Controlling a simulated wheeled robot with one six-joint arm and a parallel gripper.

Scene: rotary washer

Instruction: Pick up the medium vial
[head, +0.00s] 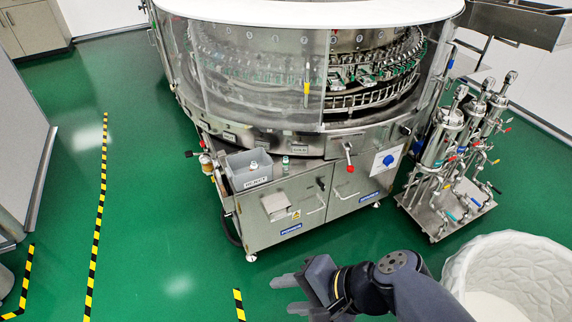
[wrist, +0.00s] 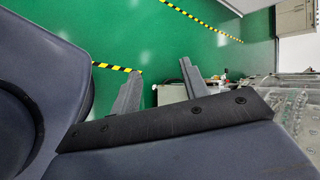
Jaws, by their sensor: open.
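A small vial (head: 285,162) with a greenish cap stands on the steel ledge of the washer, right of the grey bin. Another small vial shape (head: 253,166) shows inside the bin. I cannot tell their sizes well enough to say which is the medium one. My gripper (head: 281,294) is in the lower middle of the head view, out in front of the washer and well short of the ledge. Its two fingers are apart with nothing between them. No vial is clear in the wrist view.
The rotary washer (head: 290,205) has a clear guard and a red-knobbed lever (head: 348,149) on its front. A grey bin (head: 248,170) labelled REJECT sits on its ledge. Filter housings (head: 455,160) stand at right, a white tub (head: 515,270) at lower right.

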